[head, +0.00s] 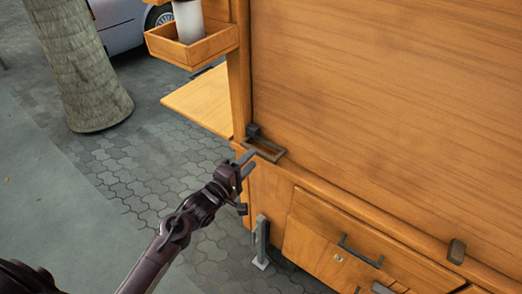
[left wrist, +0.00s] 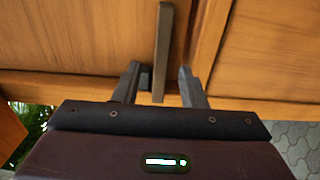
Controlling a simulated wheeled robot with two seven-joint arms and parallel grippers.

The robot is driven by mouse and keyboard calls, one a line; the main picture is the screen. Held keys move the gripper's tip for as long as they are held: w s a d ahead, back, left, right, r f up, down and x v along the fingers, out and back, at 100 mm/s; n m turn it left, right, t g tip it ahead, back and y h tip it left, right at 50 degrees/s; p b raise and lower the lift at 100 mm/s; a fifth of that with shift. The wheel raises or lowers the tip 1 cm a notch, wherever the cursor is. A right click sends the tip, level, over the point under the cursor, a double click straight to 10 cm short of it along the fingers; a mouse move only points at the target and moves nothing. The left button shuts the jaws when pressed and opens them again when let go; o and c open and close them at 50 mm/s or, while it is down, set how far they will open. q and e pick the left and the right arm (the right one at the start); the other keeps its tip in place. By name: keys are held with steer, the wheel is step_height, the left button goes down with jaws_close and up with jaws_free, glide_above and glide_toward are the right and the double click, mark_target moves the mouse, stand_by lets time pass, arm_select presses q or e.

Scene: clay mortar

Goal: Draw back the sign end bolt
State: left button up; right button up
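The bolt (head: 265,150) is a dark metal piece with a flat rectangular loop handle. It sits at the lower left corner of the large wooden panel (head: 390,90), beside a small dark block (head: 253,130). In the left wrist view a dark bar of the bolt (left wrist: 163,40) stands between my two fingers, with a gap on each side. My left gripper (head: 247,163) is open and empty, just in front of and below the loop in the head view. I cannot tell how deep the bar lies between the fingers.
Below the panel are a wooden ledge (head: 360,213) and a drawer front with a dark handle (head: 360,251). Another dark block (head: 456,251) is at the right. A wooden shelf (head: 203,100) and a tray (head: 190,50) stick out at the left. A tree trunk (head: 80,65) stands on the pavement.

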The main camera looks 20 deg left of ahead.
mark_target(257, 154)
arm_select(q)
steer(key=x, duration=0.5)
steer(key=shift+a, duration=0.1)
jaws_close()
